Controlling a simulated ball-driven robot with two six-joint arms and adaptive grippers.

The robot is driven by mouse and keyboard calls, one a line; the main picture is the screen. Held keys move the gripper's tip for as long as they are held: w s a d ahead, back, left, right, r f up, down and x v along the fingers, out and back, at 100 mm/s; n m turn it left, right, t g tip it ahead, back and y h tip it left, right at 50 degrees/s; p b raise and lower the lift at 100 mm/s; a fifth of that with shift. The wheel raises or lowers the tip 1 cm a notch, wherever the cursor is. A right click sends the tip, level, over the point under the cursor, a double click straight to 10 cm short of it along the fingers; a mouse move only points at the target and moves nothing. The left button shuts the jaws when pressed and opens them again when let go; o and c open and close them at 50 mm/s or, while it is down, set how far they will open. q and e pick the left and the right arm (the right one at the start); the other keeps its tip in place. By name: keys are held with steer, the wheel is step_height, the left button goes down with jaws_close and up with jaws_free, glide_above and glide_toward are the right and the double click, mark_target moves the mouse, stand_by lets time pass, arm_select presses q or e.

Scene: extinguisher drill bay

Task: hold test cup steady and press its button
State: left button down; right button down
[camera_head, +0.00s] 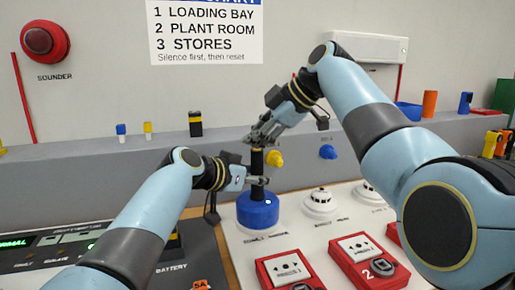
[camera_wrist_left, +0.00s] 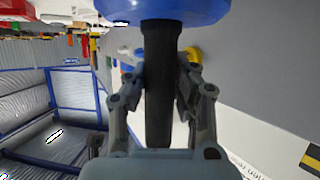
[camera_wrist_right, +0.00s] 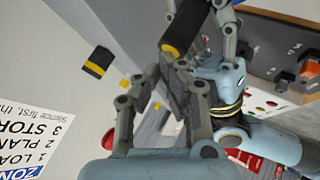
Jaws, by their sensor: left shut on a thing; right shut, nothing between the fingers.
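The test cup has a blue round base (camera_head: 258,213) and a black upright handle (camera_head: 257,163) in the head view. It stands on the white panel's left part. My left gripper (camera_head: 258,181) is shut on the handle, above the blue base. In the left wrist view, its fingers lie on both sides of the black handle (camera_wrist_left: 159,85). My right gripper (camera_head: 259,142) is shut and empty at the handle's top. In the right wrist view, its fingertips (camera_wrist_right: 181,66) are close beside the handle's yellow-banded end (camera_wrist_right: 171,49). I cannot tell whether they touch it. The button's face is hidden.
A yellow knob (camera_head: 274,158) and a blue knob (camera_head: 328,152) are on the grey ledge front behind the cup. White detectors (camera_head: 320,203) stand to the right. Red call points (camera_head: 290,270) lie in front. A black battery box (camera_head: 185,262) is at left.

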mark_target(256, 150)
arm_select(q)
steer(key=shift+f, duration=0.1)
stand_by(0.3)
arm_select(e)
steer(key=shift+r, duration=0.8)
steer(key=shift+r, duration=2.5)
arm_select(q)
steer(key=c, duration=1.1)
jaws_free()
steer(key=shift+o, duration=0.3)
steer(key=shift+s+a, duration=0.1)
